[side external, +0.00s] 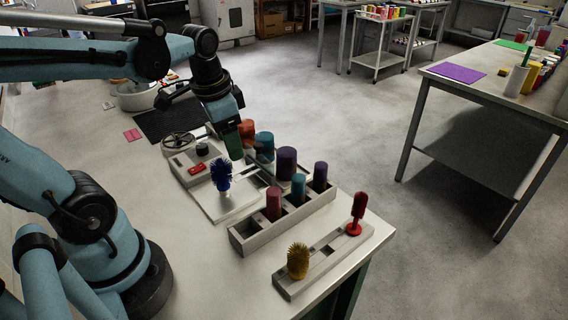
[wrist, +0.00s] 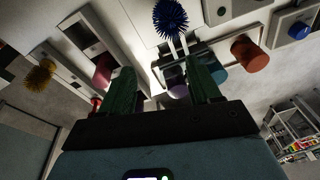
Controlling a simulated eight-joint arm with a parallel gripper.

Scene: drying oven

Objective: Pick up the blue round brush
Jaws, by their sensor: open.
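The blue round brush (side external: 220,171) has a spiky head and stands upright on a pale flat block beside the rack of cylinders. In the wrist view the blue brush (wrist: 170,18) is at the top, beyond my fingertips. My gripper (side external: 233,146) hangs above the bench, just behind and right of the brush in the side view. Its two green fingers are apart, with nothing held between them in the wrist view (wrist: 164,78). One finger is mostly hidden in the side view.
A grey rack (side external: 245,239) holds several coloured cylinders close to the brush. A device with a handwheel (side external: 178,142) stands behind the blue brush. The bench's left part is mostly clear.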

